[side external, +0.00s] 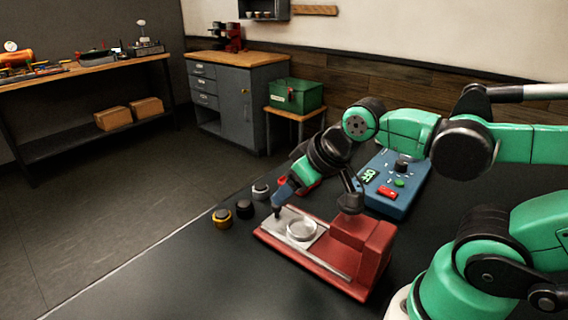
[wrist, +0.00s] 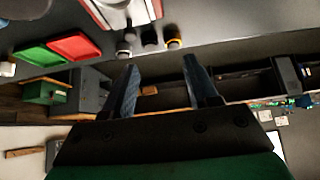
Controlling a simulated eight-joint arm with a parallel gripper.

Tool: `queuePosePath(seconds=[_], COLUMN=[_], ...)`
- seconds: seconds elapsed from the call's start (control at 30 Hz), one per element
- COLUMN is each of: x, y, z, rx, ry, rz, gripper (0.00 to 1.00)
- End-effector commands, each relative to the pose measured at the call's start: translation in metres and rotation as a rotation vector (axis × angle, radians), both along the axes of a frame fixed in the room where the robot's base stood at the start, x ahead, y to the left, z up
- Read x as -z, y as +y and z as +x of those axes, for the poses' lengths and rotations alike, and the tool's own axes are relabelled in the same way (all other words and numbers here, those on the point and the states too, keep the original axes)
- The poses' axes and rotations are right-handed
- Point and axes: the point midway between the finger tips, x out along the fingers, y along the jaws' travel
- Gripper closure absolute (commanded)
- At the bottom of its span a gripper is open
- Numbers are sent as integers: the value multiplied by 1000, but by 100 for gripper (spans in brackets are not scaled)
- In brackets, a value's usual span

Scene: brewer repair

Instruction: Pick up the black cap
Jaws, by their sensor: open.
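The black cap (side external: 245,209) stands on the dark table in the side external view, between a yellow-based cap (side external: 221,217) and a grey-topped cap (side external: 261,190). In the wrist view the black cap (wrist: 149,38) is in the middle of the row of three, beyond the fingertips.
The red brewer base carries a metal plate with a round ring (side external: 301,230). A blue control box (side external: 395,190) stands behind it. Red (wrist: 75,47) and green (wrist: 37,55) trays show in the wrist view. The table left of and in front of the caps is clear.

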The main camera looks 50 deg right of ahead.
Motion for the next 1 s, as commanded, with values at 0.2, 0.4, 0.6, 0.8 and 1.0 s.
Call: queuePosePath(seconds=[0.2,0.4,0.6,0.8,1.0], x=[0,0,-2,-13,-10], y=[0,0,0,-4,-11], z=[0,0,3,29,74], rx=[0,0,-12,-130,-333], ry=[0,0,11,113,269], rz=[0,0,-10,-91,-189], gripper=[22,12,12,12,12])
